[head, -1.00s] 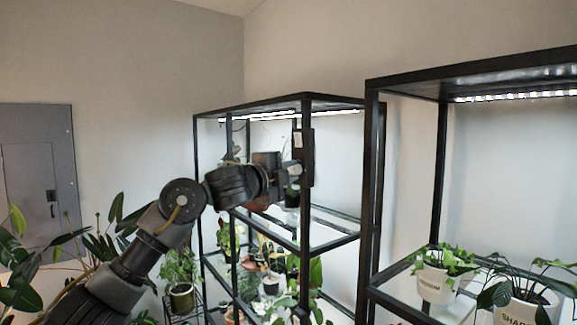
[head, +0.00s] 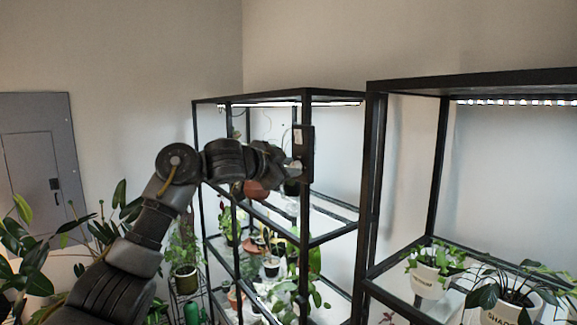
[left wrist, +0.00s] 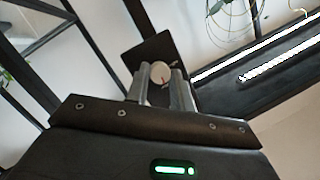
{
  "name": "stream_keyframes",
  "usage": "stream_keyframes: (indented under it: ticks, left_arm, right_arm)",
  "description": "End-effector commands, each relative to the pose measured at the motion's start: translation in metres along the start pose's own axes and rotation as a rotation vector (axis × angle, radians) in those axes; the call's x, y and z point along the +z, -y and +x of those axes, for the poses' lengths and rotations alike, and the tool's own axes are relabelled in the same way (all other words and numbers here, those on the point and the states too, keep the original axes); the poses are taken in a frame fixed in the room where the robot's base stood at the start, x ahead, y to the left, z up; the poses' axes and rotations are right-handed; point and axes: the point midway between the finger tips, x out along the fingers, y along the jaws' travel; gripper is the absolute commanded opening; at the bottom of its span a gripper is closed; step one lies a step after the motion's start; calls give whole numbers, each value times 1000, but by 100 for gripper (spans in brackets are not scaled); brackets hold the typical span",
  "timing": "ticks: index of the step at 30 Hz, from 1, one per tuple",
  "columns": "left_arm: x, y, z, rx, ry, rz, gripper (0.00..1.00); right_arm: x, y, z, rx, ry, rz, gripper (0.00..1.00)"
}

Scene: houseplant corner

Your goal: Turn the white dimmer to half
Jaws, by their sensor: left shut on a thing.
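The dimmer is a black box (head: 304,140) mounted on the front post of the middle plant shelf. In the left wrist view its dark plate (left wrist: 150,52) shows behind my fingertips, with the round white knob (left wrist: 160,71) between them. A small red mark shows on the knob. My left gripper (left wrist: 160,82) is shut on the white knob. In the head view the left gripper (head: 290,164) is at the box, and the knob is hidden there. My right gripper is in neither view.
The black shelf frame (head: 247,206) holds several potted plants below and behind my arm. A lit strip (left wrist: 285,60) runs near the dimmer. A second shelf (head: 400,309) with white pots stands at right. A grey wall panel (head: 35,150) is at left.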

Motion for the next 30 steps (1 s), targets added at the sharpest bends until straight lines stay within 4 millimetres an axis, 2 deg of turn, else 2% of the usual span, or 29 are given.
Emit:
stream_keyframes:
  ticks: [9, 23, 24, 28, 30]
  left_arm:
    - [0, 0, 0, 30, 5, -86, 1]
    - [0, 0, 0, 34, 6, -97, 1]
    - [0, 0, 0, 34, 6, -97, 26]
    - [0, 0, 0, 33, 5, -96, 43]
    - [0, 0, 0, 33, 5, -96, 45]
  right_arm:
    - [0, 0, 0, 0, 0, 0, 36]
    - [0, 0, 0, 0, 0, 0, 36]
    - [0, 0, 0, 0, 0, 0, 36]
    - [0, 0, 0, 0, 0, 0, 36]
    - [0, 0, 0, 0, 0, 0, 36]
